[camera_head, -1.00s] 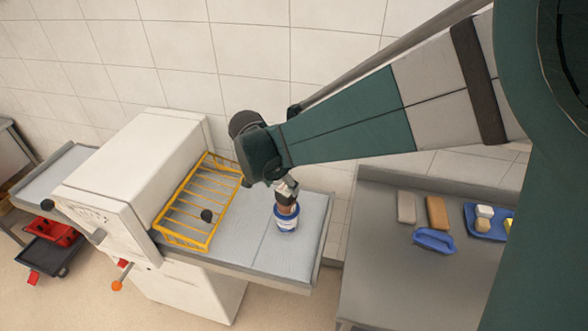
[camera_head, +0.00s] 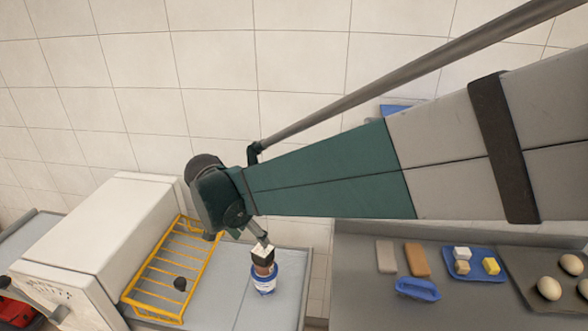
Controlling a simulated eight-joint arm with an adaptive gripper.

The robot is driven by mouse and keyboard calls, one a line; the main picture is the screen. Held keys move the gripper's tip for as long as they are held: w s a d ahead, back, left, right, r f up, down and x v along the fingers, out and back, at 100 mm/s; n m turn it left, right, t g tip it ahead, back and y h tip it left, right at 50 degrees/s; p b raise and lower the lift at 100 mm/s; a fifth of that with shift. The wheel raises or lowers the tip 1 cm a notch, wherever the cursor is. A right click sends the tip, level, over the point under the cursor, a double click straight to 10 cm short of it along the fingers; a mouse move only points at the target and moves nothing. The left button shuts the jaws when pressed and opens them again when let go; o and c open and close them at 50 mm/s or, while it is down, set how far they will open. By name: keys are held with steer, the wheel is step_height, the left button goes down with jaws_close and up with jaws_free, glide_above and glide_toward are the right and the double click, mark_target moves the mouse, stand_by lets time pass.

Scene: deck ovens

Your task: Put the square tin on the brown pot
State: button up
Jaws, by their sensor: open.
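A small block-like thing with a pale top and dark sides, which looks like the square tin (camera_head: 263,255), sits at the top of a stack on the grey conveyor bed. Just below it shows a brown thing, which looks like the brown pot (camera_head: 264,270). Under that is a white tub with blue bands (camera_head: 264,285). My gripper (camera_head: 262,239) is open, right above and slightly left of the tin. Whether a fingertip touches the tin is too small to tell.
A yellow wire rack (camera_head: 168,272) with a dark knob lies left of the stack, against a white machine (camera_head: 105,228). A grey table (camera_head: 360,290) at right holds blocks, a blue dish (camera_head: 417,289), a blue tray (camera_head: 460,276) and a dark tray with egg-like things (camera_head: 530,300).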

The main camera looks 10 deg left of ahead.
steer(key=shift+d, duration=0.1)
stand_by(0.4)
steer(key=s+d+r+n+y, duration=0.1)
steer(key=d+r, duration=0.3)
steer(key=d, duration=0.8)
steer(key=s+d+r+n, duration=0.1)
steer(key=s+d+r, duration=0.15)
steer(key=d, duration=0.85)
steer(key=s+d+n+t, duration=0.1)
steer(key=s+d, duration=0.5)
steer(key=d, duration=0.4)
steer(key=s+d+n+t, duration=0.1)
steer(key=s+d+t, duration=0.1)
steer(key=s+d, duration=0.5)
steer(key=d, duration=0.4)
steer(key=shift+s+f+y, duration=0.2)
steer(key=shift+s+y, duration=0.05)
steer(key=shift+y, duration=0.15)
